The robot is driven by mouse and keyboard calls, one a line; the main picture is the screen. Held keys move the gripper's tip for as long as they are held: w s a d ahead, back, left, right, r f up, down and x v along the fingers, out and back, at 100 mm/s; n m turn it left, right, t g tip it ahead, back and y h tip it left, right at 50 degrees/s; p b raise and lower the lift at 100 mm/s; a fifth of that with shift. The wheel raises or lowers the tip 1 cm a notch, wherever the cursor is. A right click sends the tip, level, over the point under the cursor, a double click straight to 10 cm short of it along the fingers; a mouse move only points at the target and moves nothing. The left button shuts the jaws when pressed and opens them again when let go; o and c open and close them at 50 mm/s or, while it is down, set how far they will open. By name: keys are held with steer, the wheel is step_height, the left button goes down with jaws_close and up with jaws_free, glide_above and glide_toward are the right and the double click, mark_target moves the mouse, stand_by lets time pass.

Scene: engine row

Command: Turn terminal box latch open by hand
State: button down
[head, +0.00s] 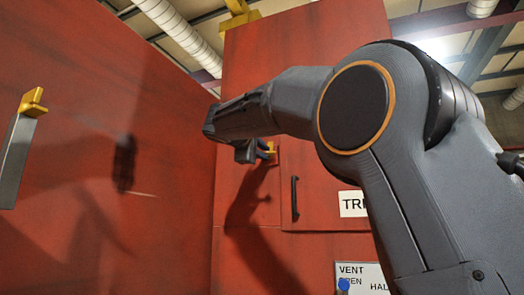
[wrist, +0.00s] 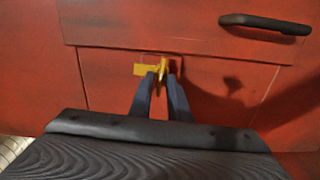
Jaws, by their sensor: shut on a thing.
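The terminal box latch is a small yellow piece on a red panel. In the wrist view the latch (wrist: 143,69) shows as a flat yellow tab with a raised part between my fingertips. In the head view a bit of the yellow latch (head: 270,147) shows just beside my gripper (head: 262,153), mostly hidden behind it. In the wrist view my gripper (wrist: 161,78) is shut on the raised part of the latch, with one dark finger on each side. The fingertips cover part of the latch.
A black handle (head: 295,198) is on the red door right of the latch; it also shows in the wrist view (wrist: 265,23). A yellow-topped grey bar (head: 22,160) is on the left red wall. A TRI-lettered sign (head: 353,204) and a VENT sign (head: 372,277) with a blue knob (head: 343,285) are lower right.

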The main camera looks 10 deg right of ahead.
steer(key=shift+d+n, duration=0.15)
steer(key=shift+n, duration=0.35)
steer(key=c, duration=2.1)
jaws_free()
steer(key=shift+o, duration=0.8)
steer(key=shift+d, duration=0.1)
steer(key=b+v, duration=0.3)
steer(key=v, duration=0.4)
steer(key=shift+s+a, duration=0.25)
steer(key=shift+a, duration=0.05)
